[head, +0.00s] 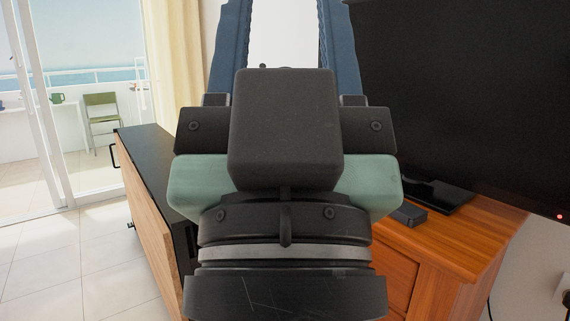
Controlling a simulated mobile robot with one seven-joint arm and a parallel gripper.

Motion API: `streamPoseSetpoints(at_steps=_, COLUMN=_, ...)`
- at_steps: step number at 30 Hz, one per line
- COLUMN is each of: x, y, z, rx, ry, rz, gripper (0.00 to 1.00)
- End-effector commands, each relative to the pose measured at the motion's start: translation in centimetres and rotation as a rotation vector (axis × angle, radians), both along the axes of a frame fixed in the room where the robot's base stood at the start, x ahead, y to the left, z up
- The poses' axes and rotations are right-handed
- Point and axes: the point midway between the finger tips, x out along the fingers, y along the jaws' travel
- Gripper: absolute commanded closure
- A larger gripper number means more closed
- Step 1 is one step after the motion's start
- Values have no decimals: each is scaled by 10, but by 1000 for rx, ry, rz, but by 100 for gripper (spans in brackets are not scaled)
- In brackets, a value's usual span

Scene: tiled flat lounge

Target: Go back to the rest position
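My gripper (286,30) fills the middle of the head view, seen from behind and pointing up and away from the camera. Its two blue fingers stand wide apart and run off the top edge, so their tips are cut off. Only pale wall shows between the visible parts of the fingers, and nothing is held there. The black and green wrist body below hides much of the furniture behind it.
A large dark television (470,90) stands at right on an orange wooden cabinet (480,235), with a small black box (409,214) nearby. A dark-topped cabinet (150,150) is at left. Tiled floor (95,260) is clear at far left, towards glass doors and a balcony with a green chair (101,112).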

Motion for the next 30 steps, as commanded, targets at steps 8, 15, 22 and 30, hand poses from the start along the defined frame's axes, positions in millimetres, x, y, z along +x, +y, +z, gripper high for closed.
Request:
streamPoseSetpoints(at_steps=8, x=1, y=0, z=96, rx=-1, ry=2, rz=-3, gripper=52)
streamPoseSetpoints(at_steps=15, x=1, y=0, z=168, rx=-3, ry=2, rz=-3, gripper=52)
streamPoseSetpoints(at_steps=22, x=1, y=0, z=237, rx=-3, ry=2, rz=-3, gripper=52)
streamPoseSetpoints(at_steps=30, x=1, y=1, z=312, rx=-2, ry=2, rz=-2, gripper=52)
